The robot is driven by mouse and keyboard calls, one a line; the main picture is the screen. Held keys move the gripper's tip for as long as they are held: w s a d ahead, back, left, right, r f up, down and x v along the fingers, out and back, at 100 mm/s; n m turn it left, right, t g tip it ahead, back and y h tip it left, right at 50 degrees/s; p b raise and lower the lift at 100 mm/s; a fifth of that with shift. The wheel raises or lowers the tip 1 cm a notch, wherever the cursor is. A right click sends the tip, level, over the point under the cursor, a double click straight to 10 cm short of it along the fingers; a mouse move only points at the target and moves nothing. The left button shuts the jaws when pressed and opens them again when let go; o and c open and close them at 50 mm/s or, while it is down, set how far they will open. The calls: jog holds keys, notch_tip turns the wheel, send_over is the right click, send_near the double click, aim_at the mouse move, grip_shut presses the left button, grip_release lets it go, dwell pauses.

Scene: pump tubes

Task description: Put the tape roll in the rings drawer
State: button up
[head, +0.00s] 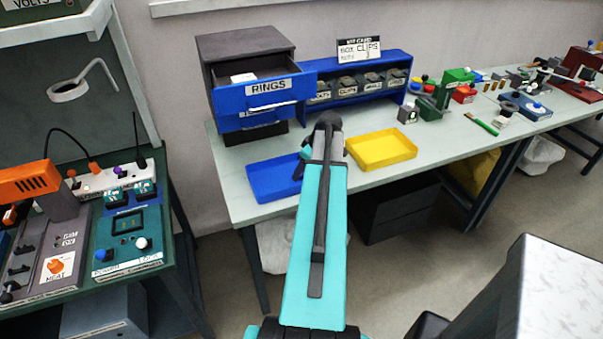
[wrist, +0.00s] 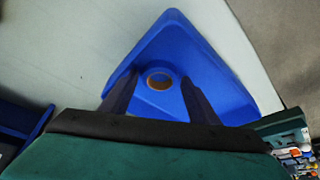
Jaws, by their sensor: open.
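In the head view my arm hides the roll. My gripper (wrist: 158,84) is open above the tray; in the wrist view its two dark fingers appear on either side of the roll, apart from it. The rings drawer (head: 268,90), blue with a RINGS label, is pulled out at the top of the dark cabinet (head: 245,44). A pale item (head: 243,77) sits inside it.
A yellow tray (head: 381,150) stands right of my arm. Several tools and parts crowd the bench's right end. A green-topped bench with devices (head: 127,240) is at left.

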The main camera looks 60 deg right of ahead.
jog(key=c, duration=0.9)
jog(key=shift+r, duration=0.2)
jog(key=shift+r+b, duration=1.5)
jog(key=shift+r, duration=3.35)
